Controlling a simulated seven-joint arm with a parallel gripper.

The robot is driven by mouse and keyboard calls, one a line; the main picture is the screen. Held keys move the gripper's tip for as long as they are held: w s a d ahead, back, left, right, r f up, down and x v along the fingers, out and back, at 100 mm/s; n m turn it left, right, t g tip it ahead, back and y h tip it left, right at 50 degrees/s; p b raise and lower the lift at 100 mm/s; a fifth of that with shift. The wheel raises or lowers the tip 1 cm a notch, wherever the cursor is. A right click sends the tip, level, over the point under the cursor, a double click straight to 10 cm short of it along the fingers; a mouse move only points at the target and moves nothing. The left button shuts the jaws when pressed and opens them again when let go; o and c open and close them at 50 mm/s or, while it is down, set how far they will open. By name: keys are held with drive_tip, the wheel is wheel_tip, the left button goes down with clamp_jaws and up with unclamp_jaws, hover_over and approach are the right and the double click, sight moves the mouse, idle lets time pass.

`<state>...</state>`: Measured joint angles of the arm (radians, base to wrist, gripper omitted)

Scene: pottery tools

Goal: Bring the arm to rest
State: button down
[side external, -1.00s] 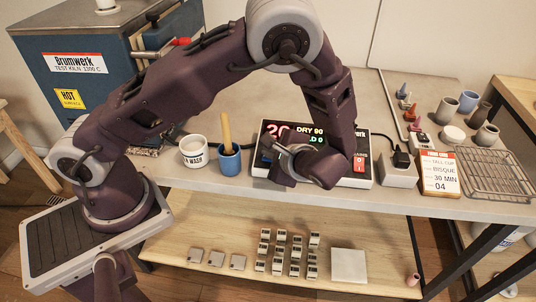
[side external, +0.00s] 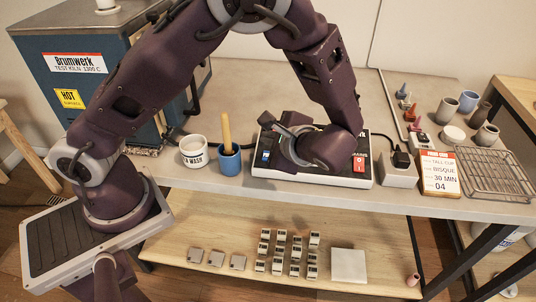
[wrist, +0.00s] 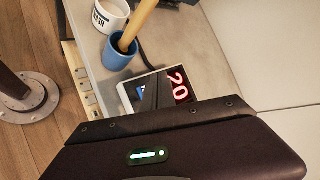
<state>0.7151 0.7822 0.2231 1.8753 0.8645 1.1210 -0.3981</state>
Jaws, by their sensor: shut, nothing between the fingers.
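My gripper (side external: 268,119) hangs over the kiln controller (side external: 345,178), a white-edged black panel on the bench, in the side view. Its slim end points up and left, with nothing seen in it. The controller's red digits "20" (wrist: 178,87) show above the hand there. I cannot tell whether the hand touches the controller.
A blue cup (side external: 230,163) with a wooden stick and a white WASH cup (side external: 194,150) stand left of the controller. A blue kiln (side external: 85,85) is at the left. A socket block (side external: 398,172), sign (side external: 440,174) and wire rack (side external: 495,172) are right.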

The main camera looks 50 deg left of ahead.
drive_tip(key=shift+s+d+r, duration=0.1)
drive_tip(key=shift+r, duration=0.3)
drive_tip(key=s+d+r+n+t+h, duration=0.2)
drive_tip(key=s+r+n+h, duration=0.6)
drive_tip(key=s+r, duration=0.8)
drive_tip(key=s+t+h, duration=0.1)
drive_tip(key=s+h, duration=0.1)
drive_tip(key=h, duration=0.1)
drive_tip(key=shift+d+n+t, duration=0.2)
drive_tip(key=shift+n+t, duration=0.1)
drive_tip(key=shift+n, duration=0.1)
